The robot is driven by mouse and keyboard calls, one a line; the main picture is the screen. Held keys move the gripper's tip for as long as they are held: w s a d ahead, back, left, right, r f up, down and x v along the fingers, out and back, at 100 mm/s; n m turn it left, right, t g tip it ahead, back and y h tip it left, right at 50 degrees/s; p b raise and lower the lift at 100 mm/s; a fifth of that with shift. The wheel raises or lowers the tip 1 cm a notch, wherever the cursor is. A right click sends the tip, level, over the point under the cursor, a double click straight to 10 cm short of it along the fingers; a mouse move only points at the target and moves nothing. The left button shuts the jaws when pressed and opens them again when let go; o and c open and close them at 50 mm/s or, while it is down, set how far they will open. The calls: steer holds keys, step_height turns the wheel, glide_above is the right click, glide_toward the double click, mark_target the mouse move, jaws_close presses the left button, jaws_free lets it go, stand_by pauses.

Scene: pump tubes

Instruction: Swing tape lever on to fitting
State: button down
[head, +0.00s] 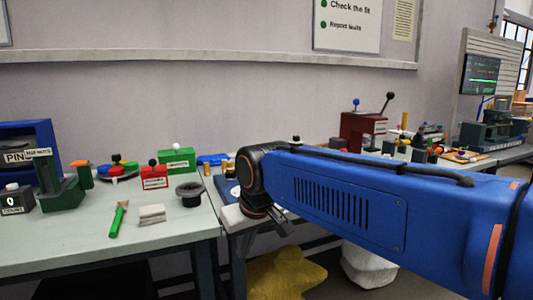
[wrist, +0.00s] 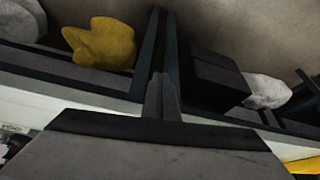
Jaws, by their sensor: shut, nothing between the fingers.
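My gripper (wrist: 161,82) shows in the wrist view with its two dark fingers together and nothing between them. I cannot tell for sure which part is the tape lever or the fitting. A dark red machine (head: 362,132) with upright levers, one blue-knobbed (head: 356,103) and one black-knobbed (head: 390,97), stands at the back behind my arm. My gripper is apart from it. My arm hides much of the right bench.
The left bench (head: 105,237) holds a green press (head: 58,185), a green-handled brush (head: 119,218), a folded cloth (head: 152,214), a dark round dish (head: 189,194) and red and green boxes. A yellow sack (head: 285,274) and a white sack (head: 368,265) lie on the floor below.

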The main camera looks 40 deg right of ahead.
steer(key=shift+m+h, duration=0.3)
steer(key=shift+m, duration=0.4)
steer(key=w+d+r, duration=0.2)
steer(key=w+r, duration=0.1)
steer(key=w+d+r, duration=0.2)
steer(key=w+r, duration=0.1)
steer(key=w+d+r, duration=0.1)
steer(key=w+r, duration=0.2)
steer(key=w, duration=0.1)
steer(key=shift+d+r, duration=0.1)
steer(key=shift+d, duration=0.3)
steer(key=w+d+r+m, duration=0.1)
steer(key=w+d+r, duration=0.3)
steer(key=w+d, duration=0.2)
steer(key=w+d+r+m, duration=0.1)
steer(key=w+d+r, duration=0.3)
steer(key=w+d, duration=0.3)
steer(key=w+d+r+m+g+h, duration=0.1)
steer(key=w+d+r, duration=0.3)
steer(key=w+d, duration=0.3)
steer(key=d, duration=0.5)
steer(key=shift+d+r+m, duration=0.2)
steer(key=shift+m, duration=0.2)
steer(key=shift+w, duration=0.1)
step_height(320, 180, down, 10)
steer(key=shift+s+a, duration=0.15)
steer(key=shift+s, duration=0.1)
